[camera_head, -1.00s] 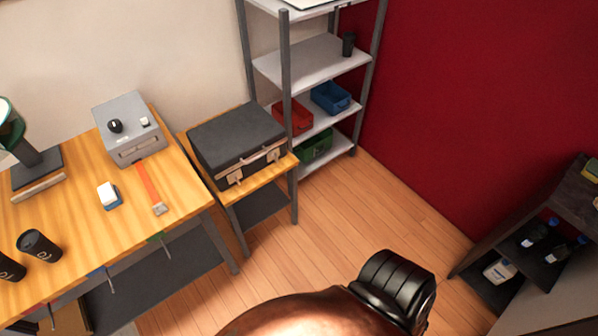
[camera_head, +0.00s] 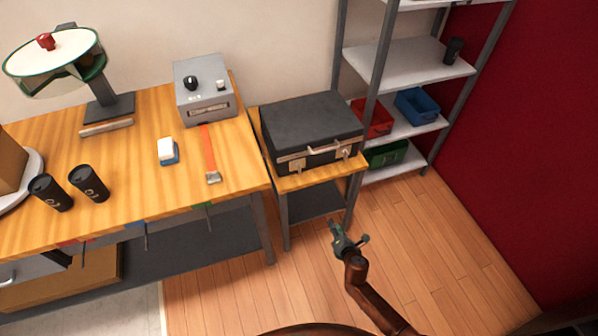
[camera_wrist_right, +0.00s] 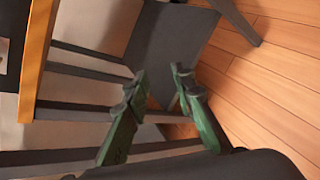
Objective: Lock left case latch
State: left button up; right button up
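A closed black case (camera_head: 312,125) lies on a small wooden side table (camera_head: 290,184) in the head view. Its front has a light handle (camera_head: 326,151), a left latch (camera_head: 297,165) and a right latch (camera_head: 350,149). The left latch looks like a pale plate hanging on the front; its exact position is too small to tell. My right gripper (camera_head: 348,232) is open and empty, below and in front of the case, apart from it. The right wrist view shows its two green fingers (camera_wrist_right: 160,78) spread with nothing between them. My left gripper is not in view.
A large workbench (camera_head: 110,215) at the left holds a grey box device (camera_head: 205,100), dark cups (camera_head: 88,183) and an orange strap (camera_head: 208,150). A metal shelf (camera_head: 410,62) with coloured bins stands right of the case. The floor (camera_head: 430,230) in front is free.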

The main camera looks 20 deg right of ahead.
jog(key=w+a+r+n+t+y+b, duration=0.1)
jog(key=w+a+r+n+t, duration=0.1)
jog(key=w+a+r+n, duration=0.3)
jog(key=w+a+r+n+t+b, duration=0.1)
jog(key=w+r+n+t, duration=0.1)
jog(key=r, duration=0.6)
jog(key=n+t+y+b, duration=0.1)
jog(key=n+t, duration=0.1)
jog(key=n, duration=0.2)
send_near(300, 168)
jog(key=w, duration=0.2)
jog(key=w+b, duration=0.2)
jog(key=w, duration=0.4)
jog(key=shift+w+a, duration=0.1)
jog(key=shift+w, duration=0.2)
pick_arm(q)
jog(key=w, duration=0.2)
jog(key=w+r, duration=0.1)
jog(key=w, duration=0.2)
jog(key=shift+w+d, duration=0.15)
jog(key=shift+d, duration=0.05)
pick_arm(e)
jog(key=shift+w, duration=0.45)
grip_shut()
